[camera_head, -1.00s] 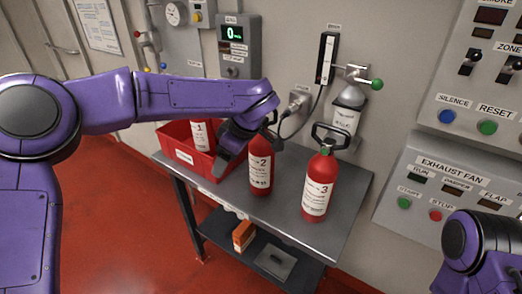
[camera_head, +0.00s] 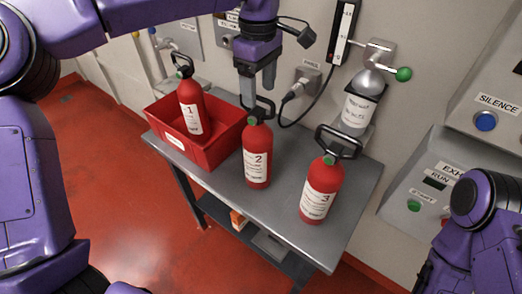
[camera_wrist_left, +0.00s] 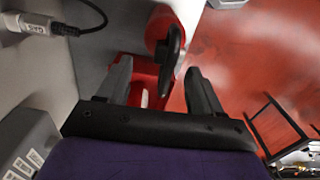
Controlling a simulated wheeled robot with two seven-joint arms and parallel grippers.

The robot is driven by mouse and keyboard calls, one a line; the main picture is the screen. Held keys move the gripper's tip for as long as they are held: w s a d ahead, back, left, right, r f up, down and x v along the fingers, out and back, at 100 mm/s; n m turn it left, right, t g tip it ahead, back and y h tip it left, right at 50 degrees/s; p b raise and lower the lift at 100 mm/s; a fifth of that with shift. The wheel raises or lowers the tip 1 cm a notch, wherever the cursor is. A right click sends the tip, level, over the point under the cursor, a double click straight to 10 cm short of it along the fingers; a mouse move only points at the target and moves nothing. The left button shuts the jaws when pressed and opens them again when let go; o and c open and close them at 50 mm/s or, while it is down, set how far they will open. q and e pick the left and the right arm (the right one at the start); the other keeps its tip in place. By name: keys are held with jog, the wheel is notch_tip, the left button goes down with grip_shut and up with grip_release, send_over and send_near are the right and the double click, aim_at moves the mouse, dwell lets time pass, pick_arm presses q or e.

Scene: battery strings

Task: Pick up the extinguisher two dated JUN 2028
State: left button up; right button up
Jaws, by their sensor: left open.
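Extinguisher two (camera_head: 257,158) is a red cylinder with a white label marked 2 and a black handle. It stands upright on the grey table, between the red bin and extinguisher three (camera_head: 322,190). The date on its label is too small to read. My left gripper (camera_head: 258,98) points down, open and empty, at the height of the handle of extinguisher two and seemingly just behind it. In the left wrist view, a black handle and red body (camera_wrist_left: 160,28) show beyond the two open fingers (camera_wrist_left: 158,90). My right arm shows at the right edge; its gripper is out of view.
The red bin (camera_head: 222,148) at the table's left holds extinguisher one (camera_head: 190,108). A plugged cable (camera_head: 300,88) and a wall-mounted cylinder (camera_head: 358,108) with a green knob are close behind. Bare table (camera_head: 275,218) lies in front. Control panels (camera_head: 430,185) are at right.

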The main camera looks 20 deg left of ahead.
aim_at(257, 110)
pick_arm(q)
jog(key=shift+s+a+f, duration=0.2)
jog(key=shift+s+f, duration=0.4)
jog(key=shift+f, duration=0.25)
jog(key=f, duration=0.3)
jog(key=f+p, duration=0.1)
jog(key=f, duration=0.1)
jog(key=shift+w+d, duration=0.1)
jog(key=shift+w, duration=0.15)
jog(key=shift+s+r, duration=0.15)
jog(key=shift+s, duration=0.05)
grip_shut()
jog(key=shift+w, duration=0.15)
